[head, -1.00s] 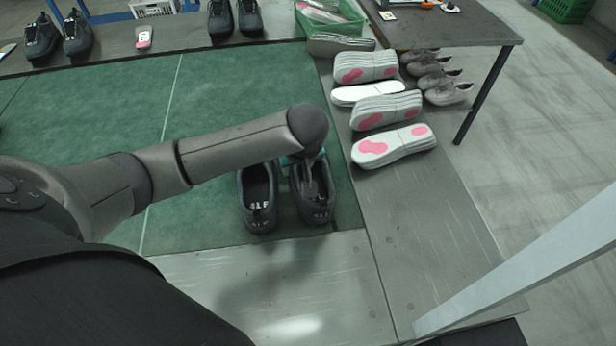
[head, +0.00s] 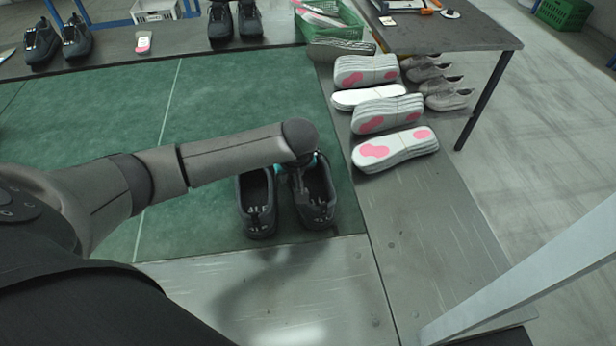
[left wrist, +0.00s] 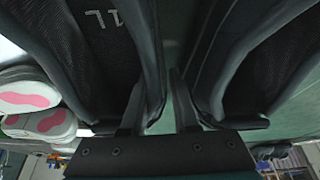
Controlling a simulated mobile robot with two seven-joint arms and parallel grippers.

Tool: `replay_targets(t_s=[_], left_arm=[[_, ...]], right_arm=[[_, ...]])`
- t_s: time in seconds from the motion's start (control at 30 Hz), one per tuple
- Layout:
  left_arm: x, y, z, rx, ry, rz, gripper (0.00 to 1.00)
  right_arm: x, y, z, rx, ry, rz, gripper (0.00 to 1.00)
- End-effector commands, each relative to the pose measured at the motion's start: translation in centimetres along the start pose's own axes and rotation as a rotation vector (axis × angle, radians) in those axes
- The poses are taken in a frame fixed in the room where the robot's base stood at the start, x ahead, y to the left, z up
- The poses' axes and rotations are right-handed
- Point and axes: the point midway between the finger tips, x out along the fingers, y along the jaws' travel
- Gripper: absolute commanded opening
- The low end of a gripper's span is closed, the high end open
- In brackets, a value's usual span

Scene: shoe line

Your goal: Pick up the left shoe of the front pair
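One shoe (head: 257,210) is on the left and the other (head: 320,208) on the right. My left gripper (head: 299,190) is down at the right-hand shoe's inner side. In the left wrist view its fingers (left wrist: 158,105) stand apart around that shoe's side wall (left wrist: 150,60), one inside the opening and one in the gap between the shoes. Green shows between wall and outer finger. The other shoe (left wrist: 250,60) is beside them. My right gripper is out of view.
Stacks of white and pink soles (head: 395,148) lie right of the mat, with grey shoes (head: 448,98) beyond. A dark table (head: 450,28) and a green crate (head: 330,24) are at the back right. Other dark shoes (head: 76,38) stand at the back. The bare grey strip in front is clear.

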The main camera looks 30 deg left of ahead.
Motion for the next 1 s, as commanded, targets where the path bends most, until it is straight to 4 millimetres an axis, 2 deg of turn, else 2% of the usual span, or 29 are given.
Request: replay_targets(t_s=[0.03, 0.23, 1.0], left_arm=[[-0.01, 0.01, 0.03, 0.000, 0.000, 0.000, 0.21], [0.00, 0.00, 0.04, 0.000, -0.001, 0.000, 0.00], [0.03, -0.04, 0.08, 0.000, -0.001, -0.001, 0.00]], right_arm=[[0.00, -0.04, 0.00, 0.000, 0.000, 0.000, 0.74], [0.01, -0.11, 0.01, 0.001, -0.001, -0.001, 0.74], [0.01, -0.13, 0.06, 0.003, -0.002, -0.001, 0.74]])
